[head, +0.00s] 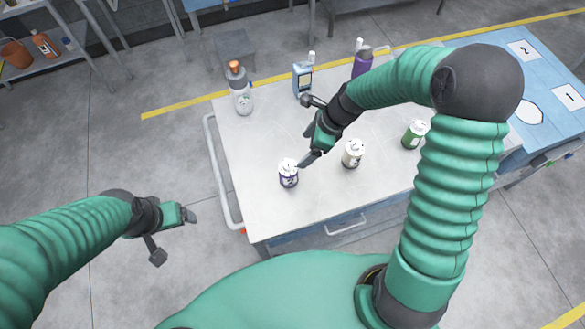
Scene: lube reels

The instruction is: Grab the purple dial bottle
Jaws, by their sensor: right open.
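A small bottle with a white top and a dark purple body (288,175) stands upright near the left front part of the table. My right gripper (306,159) is open, just right of and above this bottle in the picture. Its fingers point down toward the bottle's white top and hold nothing; whether they touch it I cannot tell. My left gripper (188,215) hangs over the floor left of the table, away from the bottles; its jaws are too small to read.
On the table (255,150) stand a white dial bottle (352,154), a green one (414,135), a grey bottle with orange cap (240,92), a blue container (302,80) and a tall purple bottle (362,64). The table's front left is clear. A handle rail (216,170) runs along its left side.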

